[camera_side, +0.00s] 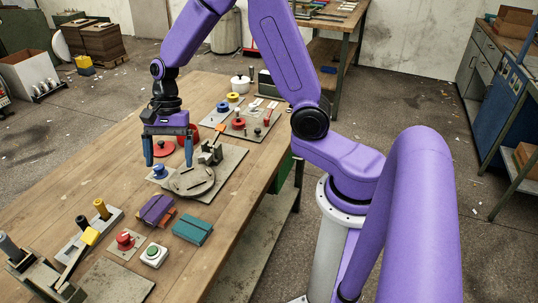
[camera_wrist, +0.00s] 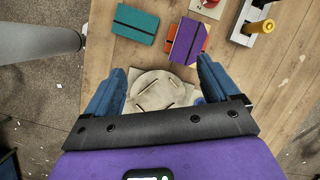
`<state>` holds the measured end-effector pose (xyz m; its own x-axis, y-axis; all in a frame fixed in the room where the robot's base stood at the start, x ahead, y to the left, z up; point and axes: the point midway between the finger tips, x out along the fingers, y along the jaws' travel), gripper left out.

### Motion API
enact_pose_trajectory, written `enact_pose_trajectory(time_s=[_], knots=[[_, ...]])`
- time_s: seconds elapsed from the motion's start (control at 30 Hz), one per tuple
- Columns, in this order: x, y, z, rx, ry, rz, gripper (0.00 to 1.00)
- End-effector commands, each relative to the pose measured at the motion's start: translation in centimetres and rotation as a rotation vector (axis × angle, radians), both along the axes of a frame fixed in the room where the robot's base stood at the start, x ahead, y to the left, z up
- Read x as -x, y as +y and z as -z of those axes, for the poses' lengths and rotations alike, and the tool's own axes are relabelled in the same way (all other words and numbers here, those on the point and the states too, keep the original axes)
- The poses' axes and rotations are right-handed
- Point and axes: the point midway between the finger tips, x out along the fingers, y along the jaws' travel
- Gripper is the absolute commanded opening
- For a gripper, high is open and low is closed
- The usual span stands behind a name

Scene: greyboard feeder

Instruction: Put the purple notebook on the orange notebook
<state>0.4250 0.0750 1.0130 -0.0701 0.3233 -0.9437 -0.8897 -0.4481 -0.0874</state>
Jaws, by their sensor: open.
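The purple notebook (camera_side: 156,208) with a dark strap lies on the table near the front edge of the work area. The orange notebook (camera_side: 171,215) is mostly hidden under it, with only parts showing at the sides. In the wrist view the purple notebook (camera_wrist: 187,40) lies over the orange notebook (camera_wrist: 204,40), turned at an angle to it, so orange shows along the sides. My gripper (camera_side: 168,155) is open and empty, above the table and farther back than the notebooks, over the round fixture. Its fingers also show in the wrist view (camera_wrist: 162,76).
A teal notebook (camera_side: 193,229) lies beside the purple one. A round grey fixture (camera_side: 192,181) on a board is below my gripper.

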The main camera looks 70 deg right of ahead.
Motion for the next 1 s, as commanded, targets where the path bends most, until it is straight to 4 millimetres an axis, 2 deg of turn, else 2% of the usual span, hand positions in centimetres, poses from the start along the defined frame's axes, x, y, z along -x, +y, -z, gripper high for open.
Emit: enact_pose_trajectory(time_s=[0.03, 0.2, 0.4, 0.57, 0.8, 1.0], knots=[[1.5, 0.7, -0.7, 0.008, -0.025, -0.111, 0.89], [6.3, 2.1, -2.3, 0.034, -0.105, -0.489, 0.89], [12.2, 2.4, -3.8, 0.057, -0.195, -0.933, 0.89], [16.7, 1.8, -4.7, 0.072, -0.266, -1.285, 0.89], [22.6, -0.2, -5.6, 0.092, -0.368, -1.793, 0.89], [25.4, -1.7, -5.8, 0.103, -0.424, -2.075, 0.89]])
